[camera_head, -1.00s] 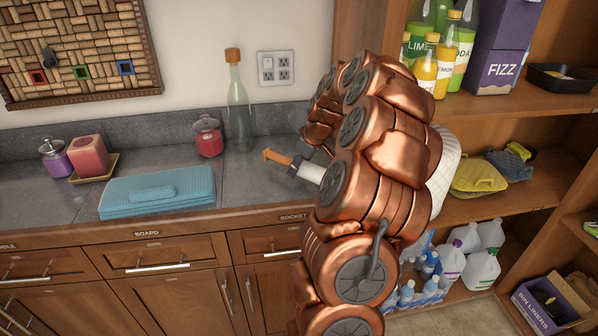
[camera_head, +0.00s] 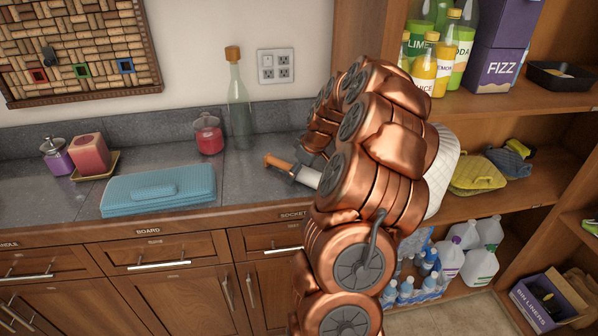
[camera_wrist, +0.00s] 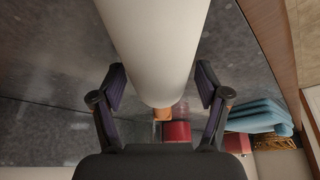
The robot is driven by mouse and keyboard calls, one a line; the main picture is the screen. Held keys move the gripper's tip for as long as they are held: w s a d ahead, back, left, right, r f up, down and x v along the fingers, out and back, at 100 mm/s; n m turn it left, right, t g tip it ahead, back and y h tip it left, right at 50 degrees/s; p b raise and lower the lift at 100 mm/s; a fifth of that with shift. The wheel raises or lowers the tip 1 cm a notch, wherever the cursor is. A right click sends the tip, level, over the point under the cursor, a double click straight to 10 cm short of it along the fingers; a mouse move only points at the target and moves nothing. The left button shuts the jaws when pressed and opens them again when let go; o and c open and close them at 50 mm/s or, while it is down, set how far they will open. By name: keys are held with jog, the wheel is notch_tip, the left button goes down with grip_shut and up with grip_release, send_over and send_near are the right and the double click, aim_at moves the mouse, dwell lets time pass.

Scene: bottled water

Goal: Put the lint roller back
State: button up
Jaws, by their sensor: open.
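The lint roller, with an orange handle and a white roll (camera_head: 308,176), is over the right part of the grey counter in the head view, its handle pointing left. My arm hides its right end. In the wrist view the white roll (camera_wrist: 155,45) fills the upper middle, with the orange handle tip beyond it. My gripper (camera_wrist: 160,86) is open, with one finger on each side of the roller and a visible gap at each side. My arm mostly hides the gripper in the head view. I cannot tell whether the roller rests flat on the counter.
A blue case (camera_head: 158,190), a red candle (camera_head: 89,153), jars and a green glass bottle (camera_head: 239,112) stand on the counter. Wooden shelves on the right hold drink bottles, a purple FIZZ box (camera_head: 497,68), sponges and water jugs.

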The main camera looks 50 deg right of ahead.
jog(key=shift+r, duration=0.1)
jog(key=shift+r, duration=0.15)
jog(key=b+v, duration=0.2)
jog(key=v, duration=0.9)
jog(key=shift+s+r+b, duration=0.15)
jog(key=shift+r+b, duration=0.2)
jog(key=shift+r, duration=0.05)
jog(key=s+a+n+g+y, duration=0.1)
jog(key=s+a+g, duration=0.15)
jog(key=a, duration=2.35)
jog(key=s+a+f+m+g, duration=0.1)
jog(key=s+a+f, duration=0.1)
jog(key=s+a, duration=0.2)
jog(key=s+a+f+g+h, duration=0.1)
jog(key=s+a, duration=0.3)
jog(key=s, duration=0.6)
jog(key=s+a+f+m+g, duration=0.1)
jog(key=s+a+f+g, duration=0.1)
jog(key=s, duration=0.5)
jog(key=shift+s+a+f+m+h, duration=0.25)
jog(key=shift+a+f, duration=0.55)
jog(key=shift+a, duration=0.45)
